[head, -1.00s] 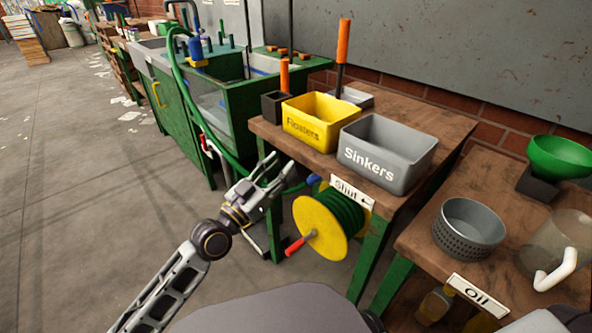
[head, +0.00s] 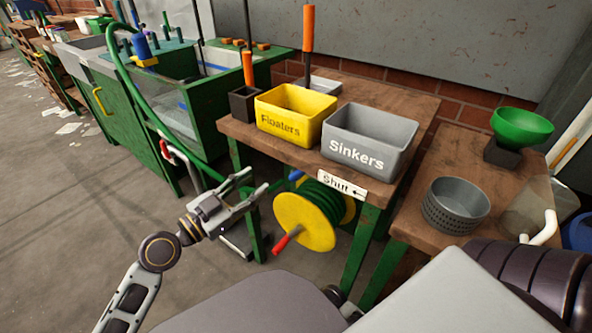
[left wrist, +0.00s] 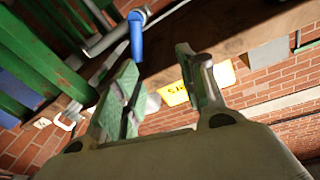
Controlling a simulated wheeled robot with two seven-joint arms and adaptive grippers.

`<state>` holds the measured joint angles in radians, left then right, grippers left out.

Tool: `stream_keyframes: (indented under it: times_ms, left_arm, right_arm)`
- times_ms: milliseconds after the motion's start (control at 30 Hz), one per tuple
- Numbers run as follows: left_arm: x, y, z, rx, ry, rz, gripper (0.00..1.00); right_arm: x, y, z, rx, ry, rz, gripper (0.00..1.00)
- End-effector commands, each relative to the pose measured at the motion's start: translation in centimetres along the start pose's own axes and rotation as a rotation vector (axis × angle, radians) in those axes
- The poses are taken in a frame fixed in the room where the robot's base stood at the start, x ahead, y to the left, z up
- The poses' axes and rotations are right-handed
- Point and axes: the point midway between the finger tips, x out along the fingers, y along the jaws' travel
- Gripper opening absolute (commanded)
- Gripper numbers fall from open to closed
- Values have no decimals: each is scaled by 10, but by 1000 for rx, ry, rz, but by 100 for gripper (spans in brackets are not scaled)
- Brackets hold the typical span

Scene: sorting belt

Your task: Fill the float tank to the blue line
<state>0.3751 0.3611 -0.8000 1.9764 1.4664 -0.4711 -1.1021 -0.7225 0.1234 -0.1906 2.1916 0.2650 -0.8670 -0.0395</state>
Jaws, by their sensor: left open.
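The float tank (head: 180,118), green-framed with clear panels, stands at the back left in the head view. A blue mark shows faintly inside; I cannot read the water level. A green hose (head: 118,68) arches over it. A blue valve lever (head: 296,175) sits behind the hose reel, beside a "Shut" sign (head: 342,184) with a left arrow. My left gripper (head: 256,181) is open and empty, left of the lever and apart from it. In the left wrist view, the blue lever (left wrist: 137,36) hangs from a grey pipe beyond the open fingers (left wrist: 158,85). My right gripper is not seen.
A yellow Floaters bin (head: 294,112) and grey Sinkers bin (head: 369,140) stand on the wooden bench (head: 410,100). The yellow reel (head: 303,222) with its red crank is below. A grey perforated basket (head: 455,205) and green funnel (head: 521,127) are right.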

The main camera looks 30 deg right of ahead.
Motion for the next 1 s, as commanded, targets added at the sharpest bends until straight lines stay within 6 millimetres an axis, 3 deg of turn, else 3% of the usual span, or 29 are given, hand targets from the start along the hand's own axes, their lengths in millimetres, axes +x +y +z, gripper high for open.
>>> stream_keyframes:
  times_ms: [300,500,1000]
  left_arm:
    - [-1,23,5,195,-13,105,41]
    - [-2,27,7,316,-13,126,41]
    - [-1,26,7,341,-11,124,41]
  right_arm:
    - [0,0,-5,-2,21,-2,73]
    - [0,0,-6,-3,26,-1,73]
    - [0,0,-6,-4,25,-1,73]
